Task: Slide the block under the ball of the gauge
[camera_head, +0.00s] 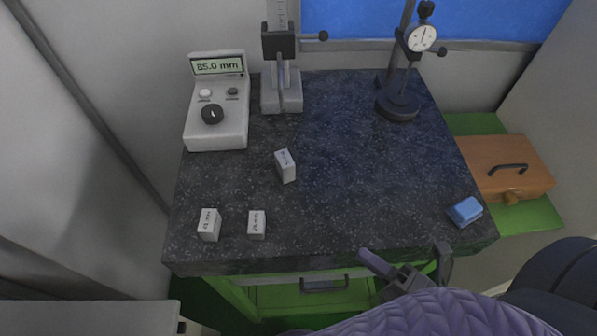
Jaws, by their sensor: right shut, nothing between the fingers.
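Three pale grey blocks with dark markings stand on the dark speckled stone plate (340,215): one block (285,166) near the middle left, one (209,224) at the front left, and a smaller-looking one (257,225) beside it. A height gauge (282,100) with an upright scale, dark slider and thin probe stands at the back left. Its ball is too small to make out. The middle block is in front of this gauge, apart from it. My right gripper (408,262) is shut and empty at the plate's front edge, away from the blocks. My left gripper is out of view.
A readout box (216,132) showing 85.0 mm stands at the back left. A dial gauge on a round-based stand (397,106) is at the back right. A blue object (466,211) lies at the front right. A wooden case (508,168) sits beyond the right edge. The plate's centre is clear.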

